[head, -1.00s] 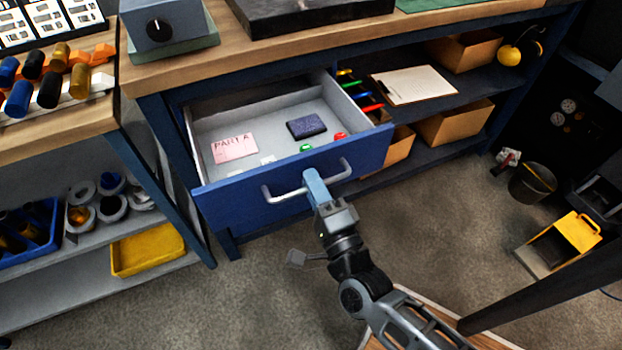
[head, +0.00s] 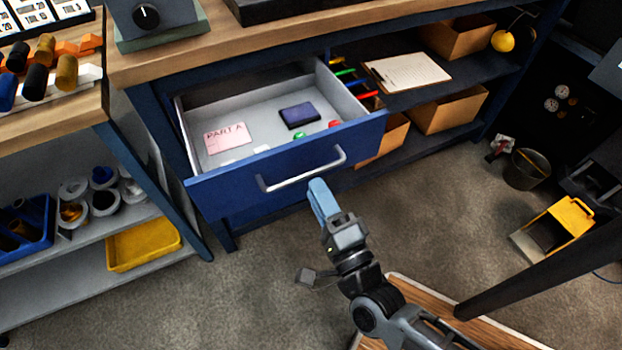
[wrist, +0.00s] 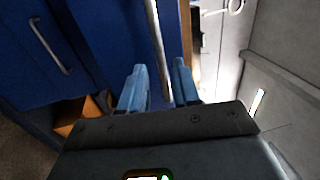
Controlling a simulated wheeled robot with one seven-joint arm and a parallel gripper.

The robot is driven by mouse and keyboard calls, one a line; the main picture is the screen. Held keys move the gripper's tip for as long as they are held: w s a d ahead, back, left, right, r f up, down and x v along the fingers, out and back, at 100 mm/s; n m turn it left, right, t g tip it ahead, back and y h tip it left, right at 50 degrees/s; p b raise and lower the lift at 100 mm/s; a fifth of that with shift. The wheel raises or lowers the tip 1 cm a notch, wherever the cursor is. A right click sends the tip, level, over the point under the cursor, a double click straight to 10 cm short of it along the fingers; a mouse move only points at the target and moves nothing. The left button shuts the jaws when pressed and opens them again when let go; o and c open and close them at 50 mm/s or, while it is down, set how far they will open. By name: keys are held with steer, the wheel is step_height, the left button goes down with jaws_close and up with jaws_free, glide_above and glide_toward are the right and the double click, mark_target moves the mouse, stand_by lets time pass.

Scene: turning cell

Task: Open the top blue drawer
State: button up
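The top blue drawer (head: 290,160) is pulled out from the bench, with its pale interior showing in the head view. Its silver bar handle (head: 303,176) runs across the front. My gripper (head: 317,184) is just in front of and below the handle, with a small gap visible in the head view. In the wrist view my gripper (wrist: 159,66) has its two blue fingers spread apart. The handle bar (wrist: 155,40) appears in line with the gap between them, and nothing is clamped.
The drawer holds a pink card (head: 226,137), a dark blue box (head: 298,115) and small coloured items. A lower handle (wrist: 48,45) shows in the wrist view. A shelf unit with a yellow tray (head: 143,245) stands left.

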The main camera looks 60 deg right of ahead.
steer(key=v, duration=0.3)
steer(key=shift+w, duration=0.1)
stand_by(0.5)
steer(key=s+a+r+n+g+y+p, duration=0.1)
steer(key=s+a+r+n+y, duration=0.2)
steer(key=n, duration=0.9)
steer(key=s+a+r+n+g+y+p, duration=0.1)
steer(key=s+a+r+n+y, duration=0.3)
steer(key=s+r+n+y, duration=0.4)
step_height(320, 180, up, 3)
steer(key=s+n+p, duration=0.1)
steer(key=s+n, duration=0.1)
steer(key=n, duration=0.2)
steer(key=shift+n, duration=0.4)
steer(key=shift+s+f, duration=0.1)
steer(key=shift+f, duration=0.05)
